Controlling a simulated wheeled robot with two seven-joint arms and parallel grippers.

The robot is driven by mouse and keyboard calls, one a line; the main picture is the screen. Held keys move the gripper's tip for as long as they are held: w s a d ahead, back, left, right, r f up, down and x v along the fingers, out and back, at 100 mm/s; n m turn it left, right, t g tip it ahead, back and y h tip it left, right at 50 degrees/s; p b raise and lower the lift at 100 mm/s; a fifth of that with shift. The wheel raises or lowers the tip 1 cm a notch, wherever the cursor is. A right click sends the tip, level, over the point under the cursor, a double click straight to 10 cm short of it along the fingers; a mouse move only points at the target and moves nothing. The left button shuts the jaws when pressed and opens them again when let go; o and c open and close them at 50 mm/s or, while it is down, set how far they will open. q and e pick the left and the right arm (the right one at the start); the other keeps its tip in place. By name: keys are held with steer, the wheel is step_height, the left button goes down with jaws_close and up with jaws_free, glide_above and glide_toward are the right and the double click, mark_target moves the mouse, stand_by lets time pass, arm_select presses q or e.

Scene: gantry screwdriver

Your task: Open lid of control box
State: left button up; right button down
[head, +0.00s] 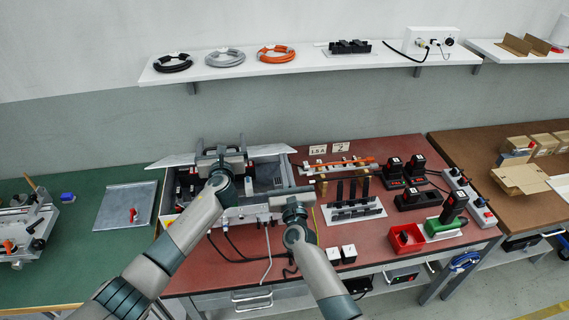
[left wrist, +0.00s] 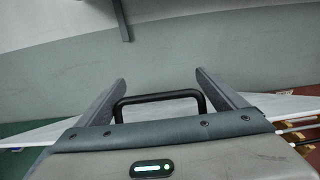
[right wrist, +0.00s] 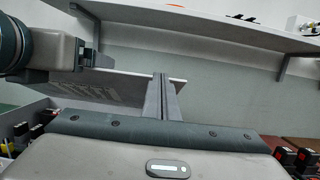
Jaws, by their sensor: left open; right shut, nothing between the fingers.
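The control box (head: 257,209) stands on the red bench, and parts of its interior are visible. Its pale lid (head: 270,150) is raised at the back of the box and looks tilted. In the right wrist view the lid's slotted face (right wrist: 95,90) shows. My left gripper (head: 221,146) is open at the lid. In the left wrist view its fingers stand either side of a black handle (left wrist: 160,96), with no clear contact. My right gripper (head: 288,184) is shut and empty over the box's right front; its closed fingers (right wrist: 163,98) stand in front of the lid's edge.
Black tools (head: 393,170), a red bin (head: 405,238) and a black rack (head: 352,205) occupy the red bench at right. A wall shelf (head: 320,62) runs above. Cables hang before the box.

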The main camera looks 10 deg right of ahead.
arm_select(q)
steer(key=s+r, duration=0.1)
steer(key=s, duration=1.1)
steer(key=shift+r, duration=0.15)
arm_select(e)
steer(key=shift+w+d, duration=0.15)
